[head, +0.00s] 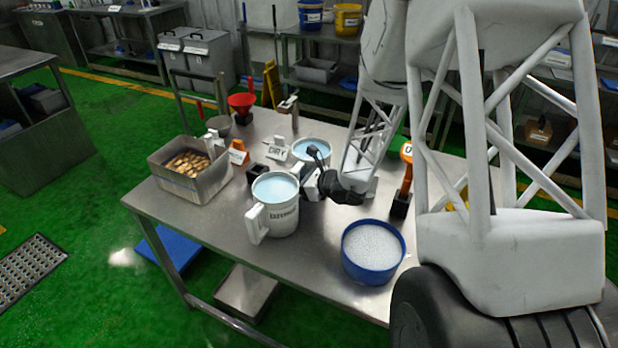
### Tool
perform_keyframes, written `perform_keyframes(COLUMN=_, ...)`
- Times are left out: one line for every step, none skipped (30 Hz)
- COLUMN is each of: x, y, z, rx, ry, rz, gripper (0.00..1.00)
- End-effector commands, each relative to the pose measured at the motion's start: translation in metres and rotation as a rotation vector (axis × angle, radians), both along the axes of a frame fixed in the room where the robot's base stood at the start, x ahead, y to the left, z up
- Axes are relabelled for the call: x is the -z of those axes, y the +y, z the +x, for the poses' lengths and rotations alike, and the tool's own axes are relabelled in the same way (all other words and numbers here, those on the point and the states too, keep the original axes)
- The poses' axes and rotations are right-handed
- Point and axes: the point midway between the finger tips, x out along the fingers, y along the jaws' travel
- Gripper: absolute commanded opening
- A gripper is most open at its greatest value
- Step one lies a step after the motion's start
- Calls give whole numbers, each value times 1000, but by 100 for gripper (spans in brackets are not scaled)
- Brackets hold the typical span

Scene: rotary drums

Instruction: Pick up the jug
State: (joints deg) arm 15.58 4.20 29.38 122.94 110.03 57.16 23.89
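A white jug (283,221) with dark lettering and a light blue top surface stands upright on the steel table (222,226). Its blocky white handle (255,223) points left and toward the front. A second white container (312,147), also pale blue inside, stands behind it and is partly hidden by my arm. My gripper (317,177) is at the right of the front jug, close to its rim, with dark parts around it. A white block-like piece shows there. I cannot tell whether the fingers touch anything or how far apart they are.
A blue tub of white granules (372,247) stands front right. A bin (188,176) of brown pieces stands at the left. The table's front left is bare.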

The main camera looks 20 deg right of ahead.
Motion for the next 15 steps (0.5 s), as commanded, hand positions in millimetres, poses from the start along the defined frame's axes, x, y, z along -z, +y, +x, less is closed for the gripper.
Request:
perform_keyframes(x=0, y=0, z=0, rx=0, ry=0, rz=0, gripper=30)
perform_keyframes(x=0, y=0, z=0, rx=0, ry=0, rz=0, gripper=30)
perform_keyframes(x=0, y=0, z=0, rx=0, ry=0, rz=0, gripper=30)
perform_keyframes(x=0, y=0, z=0, rx=0, ry=0, rz=0, gripper=30)
perform_keyframes(x=0, y=0, z=0, rx=0, ry=0, rz=0, gripper=30)
perform_keyframes(x=0, y=0, z=0, rx=0, ry=0, rz=0, gripper=30)
perform_keyframes(x=0, y=0, z=0, rx=0, ry=0, rz=0, gripper=30)
perform_keyframes(x=0, y=0, z=0, rx=0, ry=0, rz=0, gripper=30)
perform_keyframes(x=0, y=0, z=0, rx=0, ry=0, rz=0, gripper=30)
perform_keyframes(x=0, y=0, z=0, rx=0, ry=0, rz=0, gripper=30)
perform_keyframes(x=0, y=0, z=0, rx=0, ry=0, rz=0, gripper=28)
perform_keyframes(x=0, y=0, z=0, rx=0, ry=0, rz=0, gripper=22)
perform_keyframes(x=0, y=0, z=0, rx=0, ry=0, rz=0, gripper=18)
perform_keyframes(x=0, y=0, z=0, rx=0, ry=0, rz=0, gripper=13)
perform_keyframes(x=0, y=0, z=0, rx=0, ry=0, rz=0, gripper=7)
